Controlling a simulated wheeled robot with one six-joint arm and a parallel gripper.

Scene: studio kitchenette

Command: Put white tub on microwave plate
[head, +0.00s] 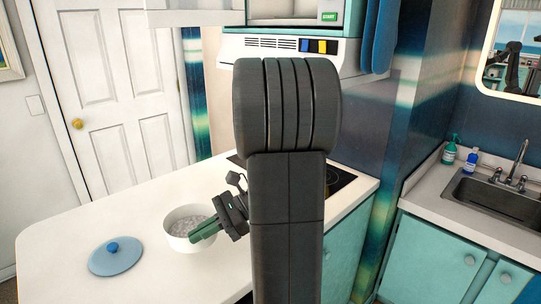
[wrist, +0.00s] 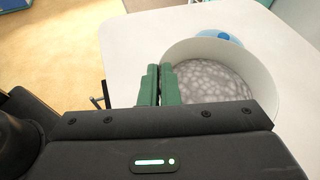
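The white tub (head: 178,244) stands upright on the white counter, with grey speckled contents inside. In the wrist view the tub (wrist: 262,58) fills the upper right. My gripper (head: 205,230) reaches the tub's right side in the head view. Its green fingers (wrist: 160,84) are close together at the tub's rim, one outside the wall and one on the inner side, and look closed on it. The microwave (head: 328,16), with a green START label, is at the top edge and mostly cut off. Its plate does not show.
A blue lid (head: 115,257) with a knob lies on the counter left of the tub. A dark cooktop (head: 338,180) is behind my arm. A sink (head: 500,197) with bottles (head: 450,150) beside it is at the right.

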